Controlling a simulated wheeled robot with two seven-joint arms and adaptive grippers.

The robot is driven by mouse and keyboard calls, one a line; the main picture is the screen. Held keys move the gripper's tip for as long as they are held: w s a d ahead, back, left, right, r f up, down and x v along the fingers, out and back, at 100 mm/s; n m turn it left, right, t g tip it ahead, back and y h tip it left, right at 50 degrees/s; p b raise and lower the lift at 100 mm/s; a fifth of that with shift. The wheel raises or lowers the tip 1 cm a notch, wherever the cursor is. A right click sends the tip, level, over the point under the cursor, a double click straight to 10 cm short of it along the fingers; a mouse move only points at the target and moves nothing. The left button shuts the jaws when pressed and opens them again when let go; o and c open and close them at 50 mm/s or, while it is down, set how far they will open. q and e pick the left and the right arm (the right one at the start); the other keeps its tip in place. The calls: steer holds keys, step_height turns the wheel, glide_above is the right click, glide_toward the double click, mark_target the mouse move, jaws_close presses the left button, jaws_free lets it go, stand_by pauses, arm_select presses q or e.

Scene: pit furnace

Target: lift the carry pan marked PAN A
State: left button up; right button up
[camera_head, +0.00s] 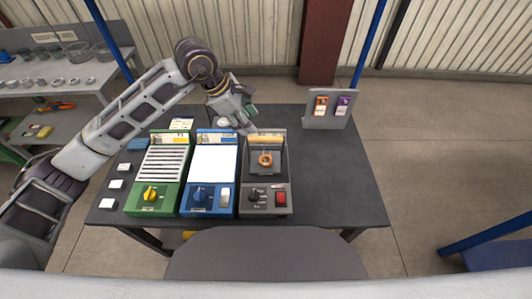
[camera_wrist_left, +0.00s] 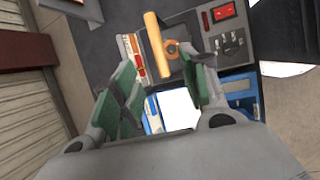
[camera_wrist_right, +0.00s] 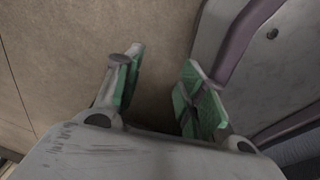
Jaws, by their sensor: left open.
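A small dark pan (camera_head: 277,162) with a tan bar handle (camera_head: 266,140) at its far end sits on the grey unit (camera_head: 257,205) at the right of the row. An orange ring (camera_head: 265,160) lies in it. No PAN A marking is readable. My left gripper (camera_head: 248,112) is open, above and behind the handle. In the left wrist view the handle (camera_wrist_left: 157,45) shows beyond and between the spread fingers (camera_wrist_left: 160,62), with no clear contact. My right gripper (camera_wrist_right: 163,62) is open and empty over bare floor, outside the head view.
A blue unit (camera_head: 205,200) with a bright white top and a green unit (camera_head: 150,200) with a slatted top stand left of the grey one. A grey stand (camera_head: 325,121) with orange and purple tags is at the back right. The right of the dark table (camera_head: 340,180) is clear.

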mark_target(265, 138)
arm_select(q)
steer(key=x, duration=0.7)
steer(key=shift+f, duration=0.1)
steer(key=shift+d+f, duration=0.15)
steer(key=shift+f, duration=0.25)
steer(key=shift+w+d, duration=0.1)
steer(key=shift+d+f, duration=0.1)
steer(key=shift+f, duration=0.15)
steer(key=shift+w+d+f+p, duration=0.15)
steer(key=shift+d+f+p, duration=0.05)
steer(key=shift+f+p, duration=0.1)
steer(key=x, duration=0.3)
steer(key=shift+d, duration=0.2)
steer(key=shift+w+f, duration=0.15)
steer(key=shift+f, duration=0.15)
arm_select(e)
steer(key=shift+s+d+r, duration=0.1)
steer(key=shift+s+d, duration=0.05)
steer(key=shift+s, duration=0.5)
steer(key=shift+s+d, duration=0.15)
steer(key=shift+s, duration=0.45)
arm_select(q)
steer(key=shift+f, duration=0.1)
arm_select(e)
steer(key=shift+d, duration=0.1)
